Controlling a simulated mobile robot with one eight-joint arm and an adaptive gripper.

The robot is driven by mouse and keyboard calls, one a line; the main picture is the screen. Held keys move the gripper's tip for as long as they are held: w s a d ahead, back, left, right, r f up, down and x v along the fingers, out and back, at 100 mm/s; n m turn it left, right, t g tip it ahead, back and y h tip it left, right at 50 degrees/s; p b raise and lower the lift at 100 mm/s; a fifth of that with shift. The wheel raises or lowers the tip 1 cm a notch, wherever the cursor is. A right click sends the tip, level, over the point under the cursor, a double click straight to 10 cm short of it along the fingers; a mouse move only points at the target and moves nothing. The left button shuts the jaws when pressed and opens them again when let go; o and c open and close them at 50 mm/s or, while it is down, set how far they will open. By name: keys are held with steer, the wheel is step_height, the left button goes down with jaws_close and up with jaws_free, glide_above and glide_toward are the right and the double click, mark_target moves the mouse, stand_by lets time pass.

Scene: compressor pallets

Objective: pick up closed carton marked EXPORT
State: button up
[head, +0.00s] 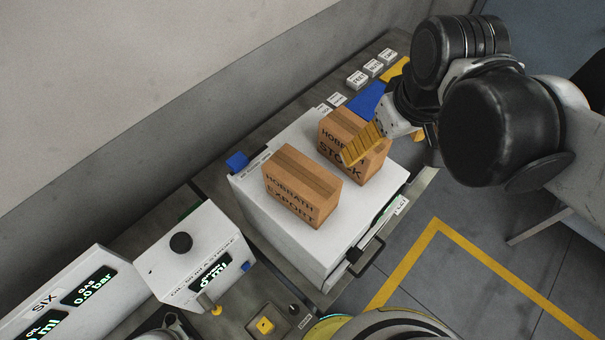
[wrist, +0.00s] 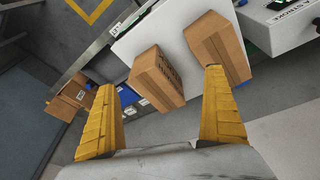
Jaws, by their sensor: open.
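The closed brown carton marked EXPORT (head: 302,187) sits on the white-topped cabinet (head: 252,196), at its left in the head view. A similar closed carton marked STOCK (head: 349,137) stands just right of and behind it, with a narrow gap between. My gripper (head: 362,147) is open and empty, its yellow fingers above or in front of the STOCK carton. In the wrist view the fingers (wrist: 160,80) are spread, with the STOCK carton (wrist: 158,76) beyond them. The right fingertip overlaps the lower edge of what appears to be the EXPORT carton (wrist: 215,42); no contact can be made out.
A white oil dispenser (head: 190,258) stands left of the cabinet. Small labelled blocks (head: 357,80) and a blue mat (head: 368,102) lie behind. Another carton (wrist: 72,95) shows at left in the wrist view. A cabinet handle (head: 367,257) sticks out in front. The wall is behind.

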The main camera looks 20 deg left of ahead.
mark_target(301, 173)
steer(key=s+a+f+n+g, duration=0.1)
steer(key=a, duration=0.3)
steer(key=s+a+f+n, duration=0.1)
steer(key=a+n, duration=0.1)
steer(key=a, duration=0.2)
steer(key=s+a+f+n+g+h, duration=0.1)
steer(key=a+n, duration=0.1)
steer(key=a, duration=0.2)
steer(key=shift+a+g, duration=0.3)
steer(key=shift+a, duration=0.1)
steer(key=shift+n, duration=0.5)
steer(key=f, duration=0.3)
steer(key=a+f, duration=0.1)
steer(key=f, duration=0.1)
steer(key=shift+s+f, duration=0.15)
steer(key=shift+f, duration=0.15)
steer(key=f, duration=0.5)
steer(key=shift+a+f, duration=0.25)
steer(key=shift+f, duration=0.05)
steer(key=c, duration=1.5)
steer(key=shift+r, duration=0.15)
